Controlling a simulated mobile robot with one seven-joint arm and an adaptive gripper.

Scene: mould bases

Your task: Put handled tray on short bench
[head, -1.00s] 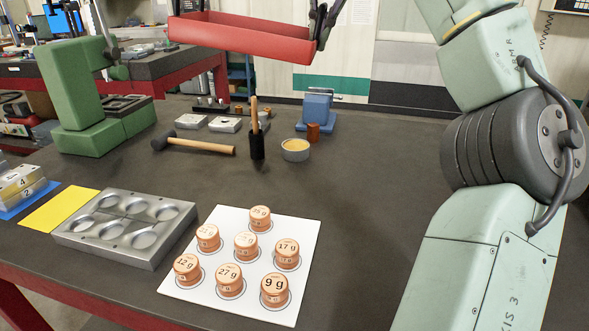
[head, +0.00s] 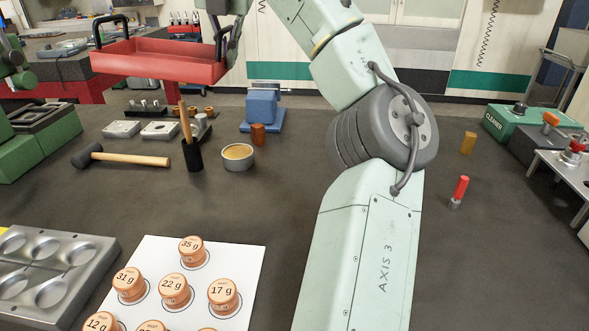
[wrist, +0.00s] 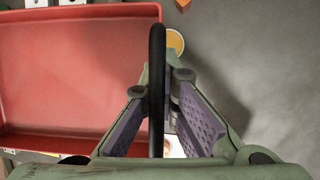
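The handled tray (head: 160,68) is red and shallow with black handles at its two ends. It hangs in the air above the far left part of the dark workbench. My gripper (head: 229,48) is at its right end, shut on the black handle there. In the wrist view, the black handle bar (wrist: 157,85) runs between the fingers (wrist: 165,100), with the red tray (wrist: 70,70) to the left, its visible floor empty. Finger contact is partly hidden. I cannot tell which surface is the short bench.
The dark workbench (head: 280,200) holds a mallet (head: 125,158), a round tin (head: 238,158), a blue vise (head: 262,108) and a white sheet (head: 245,262) with copper weights. A green cleaner box (head: 505,125) and a small metal stand (head: 570,175) are at right. Another bench stands behind at left.

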